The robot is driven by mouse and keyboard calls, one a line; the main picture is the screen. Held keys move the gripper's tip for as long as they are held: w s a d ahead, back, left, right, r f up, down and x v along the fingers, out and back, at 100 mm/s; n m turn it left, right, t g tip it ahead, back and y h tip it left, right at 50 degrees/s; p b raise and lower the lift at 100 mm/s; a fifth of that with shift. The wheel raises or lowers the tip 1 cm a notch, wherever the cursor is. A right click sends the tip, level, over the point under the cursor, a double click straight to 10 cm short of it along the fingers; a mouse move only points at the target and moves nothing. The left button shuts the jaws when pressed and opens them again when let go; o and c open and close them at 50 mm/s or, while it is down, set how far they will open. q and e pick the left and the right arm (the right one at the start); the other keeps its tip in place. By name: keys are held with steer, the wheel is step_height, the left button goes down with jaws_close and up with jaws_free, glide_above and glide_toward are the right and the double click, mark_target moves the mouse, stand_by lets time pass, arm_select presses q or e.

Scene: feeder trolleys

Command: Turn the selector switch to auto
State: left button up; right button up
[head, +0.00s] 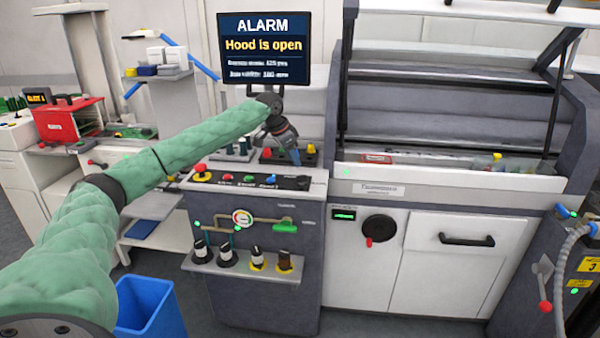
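The control panel (230,187) sits on the dark cabinet below the monitor. It carries a red mushroom button (201,170), small green and blue buttons, and a dark knob (303,181) at its right end that may be the selector switch. Its setting is too small to read. My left gripper (294,156) points down behind and above the right part of the panel, apart from that knob as far as I can tell. Its fingers are small and partly turned away, so its opening cannot be judged. My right gripper is not in view.
The monitor (264,48) reads "ALARM, Hood is open". The machine's hood (470,62) stands raised at right. A row of dark-capped knobs or bottles sits on the shelf (240,266) below the panel. A blue bin (150,310) stands on the floor at left.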

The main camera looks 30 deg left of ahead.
mark_target(302, 175)
arm_select(q)
steer(key=p+x, duration=0.1)
steer(key=x, duration=0.4)
steer(key=shift+w+f, duration=0.15)
steer(key=shift+f, duration=0.15)
steer(key=shift+w+d+f, duration=0.15)
steer(key=shift+f, duration=0.4)
jaws_close()
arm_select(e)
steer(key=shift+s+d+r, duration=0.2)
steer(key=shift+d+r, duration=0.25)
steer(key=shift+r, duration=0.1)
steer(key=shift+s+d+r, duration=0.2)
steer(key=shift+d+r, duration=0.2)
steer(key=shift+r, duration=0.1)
